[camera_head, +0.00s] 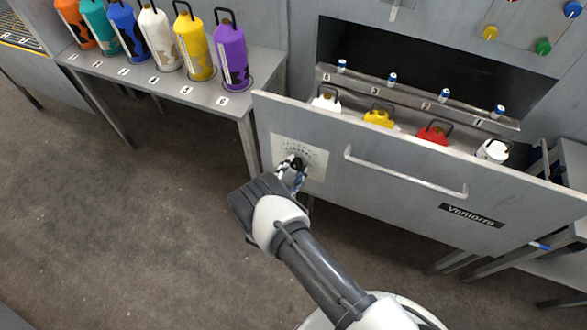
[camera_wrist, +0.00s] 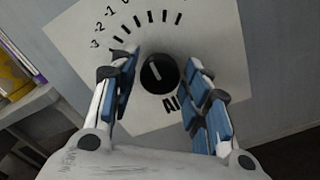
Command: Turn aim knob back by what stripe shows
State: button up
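The aim knob (camera_wrist: 159,74) is a round black knob with a pale pointer mark on a white dial plate (camera_wrist: 215,35). In the wrist view the plate carries black tick marks and the numbers -3, -2 and -1. In the head view the plate (camera_head: 318,160) sits on the left of the drawer front. My gripper (camera_wrist: 160,80) is open, with one blue-padded finger on each side of the knob. A gap shows between each finger and the knob. In the head view the gripper (camera_head: 292,172) partly hides the dial.
The open drawer (camera_head: 390,190) has a bar handle and holds white, yellow and red containers. Coloured knobs (camera_head: 572,9) sit on the upper right panel. Floor at left is clear.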

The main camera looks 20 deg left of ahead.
jog(key=c, duration=0.7)
jog(key=shift+f+n+b, duration=0.15)
jog(key=shift+n+b, duration=0.95)
jog(key=shift+n, duration=0.4)
jog(key=o, duration=1.1)
jog(key=shift+c, duration=0.2)
jog(key=shift+s, duration=0.1)
jog(key=s, duration=1.1)
jog(key=shift+s+a, duration=0.4)
jog(key=shift+a, duration=0.05)
